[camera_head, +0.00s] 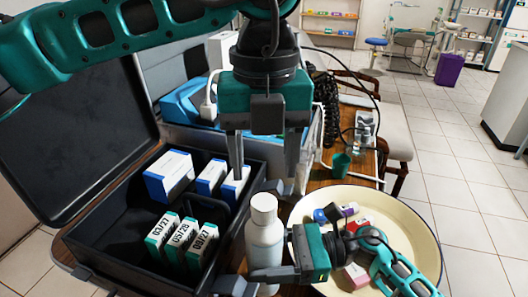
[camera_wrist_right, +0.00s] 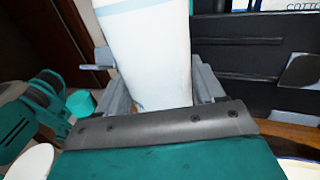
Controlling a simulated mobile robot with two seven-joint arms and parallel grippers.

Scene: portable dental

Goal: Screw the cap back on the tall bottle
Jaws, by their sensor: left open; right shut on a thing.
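The tall white bottle (camera_head: 264,245) stands upright at the front right of the black case. A white cap (camera_head: 264,206) sits on its top; I cannot tell how tightly it is seated. My right gripper (camera_head: 264,273) is shut around the lower part of the bottle. The right wrist view shows the white bottle body (camera_wrist_right: 150,60) between the right fingers, with a pale blue band; the cap is out of that view. My left gripper (camera_head: 264,172) is open and empty, fingers pointing down, a little above the cap and apart from it.
The open black case (camera_head: 107,228) at left holds several boxed items. A cream round tray (camera_head: 420,240) with small boxes lies right of the bottle. A green cup (camera_head: 341,165) stands behind the tray. A blue and white device (camera_head: 185,100) is behind the case.

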